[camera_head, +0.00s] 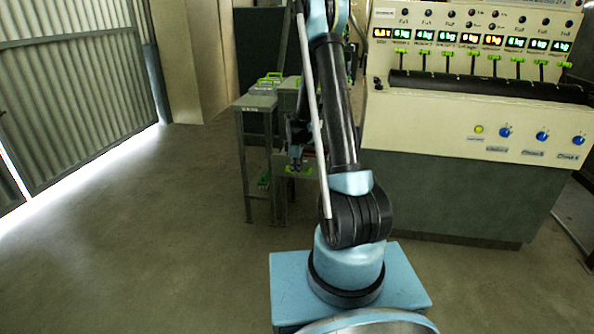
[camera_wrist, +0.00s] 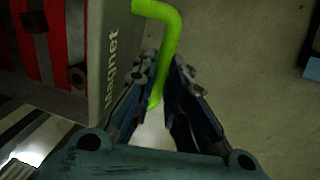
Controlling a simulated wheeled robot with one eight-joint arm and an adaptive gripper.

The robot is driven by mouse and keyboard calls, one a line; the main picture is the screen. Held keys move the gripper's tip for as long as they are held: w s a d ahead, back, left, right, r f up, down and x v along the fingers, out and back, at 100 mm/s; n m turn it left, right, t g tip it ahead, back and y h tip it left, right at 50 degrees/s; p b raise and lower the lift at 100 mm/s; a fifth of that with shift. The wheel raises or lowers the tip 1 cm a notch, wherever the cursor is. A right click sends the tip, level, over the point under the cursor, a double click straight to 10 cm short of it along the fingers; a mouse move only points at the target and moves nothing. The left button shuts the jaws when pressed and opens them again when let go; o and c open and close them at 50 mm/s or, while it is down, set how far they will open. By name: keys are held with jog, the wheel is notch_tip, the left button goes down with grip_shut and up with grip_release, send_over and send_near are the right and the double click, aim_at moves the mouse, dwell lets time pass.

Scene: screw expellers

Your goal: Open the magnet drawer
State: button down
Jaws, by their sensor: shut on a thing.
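The magnet drawer (camera_wrist: 97,60) shows in the wrist view at the upper left, with a grey front edge lettered "Magnet". A bright green bent handle (camera_wrist: 170,42) stands out from that front, and its lower end lies between the fingers of my gripper (camera_wrist: 167,88). My gripper is shut on this handle. In the head view my gripper (camera_head: 297,168) is low beside the grey stand, partly hidden by my arm. The inside of the drawer shows red and dark strips. How far the drawer is out is hard to tell.
A grey stand (camera_head: 243,150) with green-handled boxes (camera_head: 266,83) on top is behind my arm. A large cream control panel (camera_head: 440,125) with displays and knobs fills the right. A corrugated door (camera_head: 70,60) is at the left. The floor (camera_head: 130,240) at left is clear.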

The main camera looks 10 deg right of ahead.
jog(key=c, duration=1.7)
grip_release()
jog(key=shift+d, duration=0.2)
jog(key=shift+o, duration=0.5)
jog(key=shift+a, duration=0.1)
jog(key=shift+r, duration=0.1)
notch_tip(320, 180, up, 12)
jog(key=s, duration=0.2)
jog(key=shift+a+f, duration=0.25)
jog(key=shift+a, duration=0.1)
